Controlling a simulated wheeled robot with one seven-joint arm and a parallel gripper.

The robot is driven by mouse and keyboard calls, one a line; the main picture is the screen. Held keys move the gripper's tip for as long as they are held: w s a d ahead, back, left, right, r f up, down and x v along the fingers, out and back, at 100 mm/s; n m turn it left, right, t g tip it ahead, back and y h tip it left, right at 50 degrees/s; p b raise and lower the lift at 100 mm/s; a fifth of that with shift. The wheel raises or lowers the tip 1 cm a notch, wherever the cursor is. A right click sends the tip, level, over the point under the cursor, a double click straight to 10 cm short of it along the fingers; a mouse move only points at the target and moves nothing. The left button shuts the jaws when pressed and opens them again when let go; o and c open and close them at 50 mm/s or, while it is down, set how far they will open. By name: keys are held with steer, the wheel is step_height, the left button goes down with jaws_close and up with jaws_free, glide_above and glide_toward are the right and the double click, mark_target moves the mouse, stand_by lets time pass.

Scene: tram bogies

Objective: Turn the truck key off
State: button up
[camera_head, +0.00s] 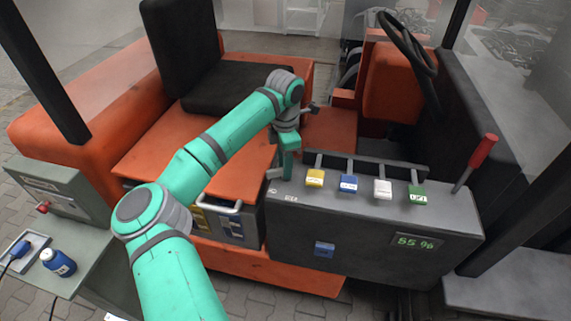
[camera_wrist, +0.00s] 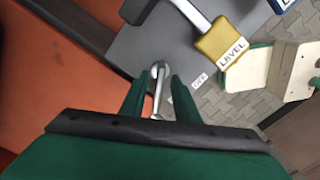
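The truck's grey console (camera_head: 370,215) stands right of centre in the head view, with a lit display (camera_head: 417,241) reading 55 %. A silver key (camera_wrist: 157,88) stands at the console's edge in the wrist view. A small label (camera_wrist: 200,80) lies beside it, too small to read surely. My gripper (camera_head: 282,172) is over the console's left end in the head view; it also shows in the wrist view (camera_wrist: 158,82). Its two green fingers are open, one on each side of the key, with gaps visible between them and it. In the head view the key is mostly hidden by the fingers.
Right of the gripper are the yellow (camera_head: 315,178), blue (camera_head: 348,184), white (camera_head: 382,189) and green (camera_head: 417,195) levers. The yellow one is close to the gripper. A red-handled lever (camera_head: 483,152) stands at the console's right end. The seat (camera_head: 235,87) is behind.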

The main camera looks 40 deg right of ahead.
jaws_close()
steer(key=n, duration=0.5)
steer(key=shift+s+n, duration=0.1)
steer(key=shift+n, duration=0.3)
steer(key=n, duration=0.5)
steer(key=shift+s+n, duration=0.1)
steer(key=shift+n, duration=0.3)
stand_by(0.4)
jaws_free()
